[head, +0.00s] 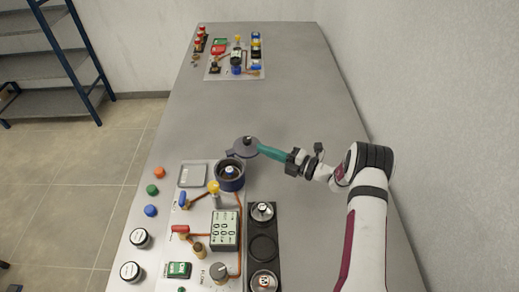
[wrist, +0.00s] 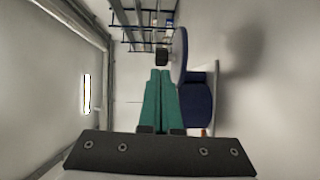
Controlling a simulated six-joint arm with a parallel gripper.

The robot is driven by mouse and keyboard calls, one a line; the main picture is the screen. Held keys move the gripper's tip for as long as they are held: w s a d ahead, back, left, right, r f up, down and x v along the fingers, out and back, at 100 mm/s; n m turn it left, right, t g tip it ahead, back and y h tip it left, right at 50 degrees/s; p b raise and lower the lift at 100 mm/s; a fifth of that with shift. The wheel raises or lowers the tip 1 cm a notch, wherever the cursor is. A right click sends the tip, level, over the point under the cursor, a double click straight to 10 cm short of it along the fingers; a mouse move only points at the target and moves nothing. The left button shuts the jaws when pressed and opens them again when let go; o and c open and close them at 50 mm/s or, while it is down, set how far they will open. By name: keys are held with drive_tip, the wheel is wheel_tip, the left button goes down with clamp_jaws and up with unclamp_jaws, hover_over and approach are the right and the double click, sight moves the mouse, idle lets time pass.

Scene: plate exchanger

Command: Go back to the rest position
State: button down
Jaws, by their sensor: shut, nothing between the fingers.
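My gripper (head: 261,149) has teal fingers, shut and empty, and points left in the head view. In the wrist view the shut fingers (wrist: 160,72) run up the middle. Just beyond the fingertips in the head view is a dark blue-grey round lid (head: 241,150) with a black knob; I cannot tell whether they touch. Below the lid stands a dark blue cup (head: 230,184). In the wrist view the lid (wrist: 180,50) is edge-on, and the blue cup (wrist: 199,98) is right of the fingers.
A control panel (head: 202,252) with valves, a counter and knobs fills the near table. A dark tray (head: 276,218) with round wells is beside it. A second panel (head: 222,73) is at the far end. The grey table (head: 270,100) between is clear. A wall (head: 420,90) rises at right.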

drive_tip(key=s+d, duration=0.3)
drive_tip(key=d, duration=0.7)
drive_tip(key=s+a+r+n+g, duration=0.6)
drive_tip(key=s+a+r+n, duration=0.1)
drive_tip(key=r+n, duration=0.35)
drive_tip(key=s+a+r+n+g+h, duration=0.2)
drive_tip(key=s+r+n+h, duration=0.1)
drive_tip(key=s+n, duration=0.3)
drive_tip(key=s+a+r+n+g+h, duration=0.2)
drive_tip(key=s+a+r+n, duration=0.1)
drive_tip(key=s+n, duration=0.3)
drive_tip(key=s+d+f+n+h, duration=0.1)
drive_tip(key=s+d+n+h, duration=0.1)
drive_tip(key=s+n+h, duration=0.2)
drive_tip(key=s+d+n+h, duration=0.3)
drive_tip(key=s+n, duration=0.7)
drive_tip(key=s, duration=0.5)
drive_tip(key=shift+d+f+n+t+h, duration=0.35)
drive_tip(key=shift+f+t+h, duration=0.05)
drive_tip(key=shift+h, duration=0.2)
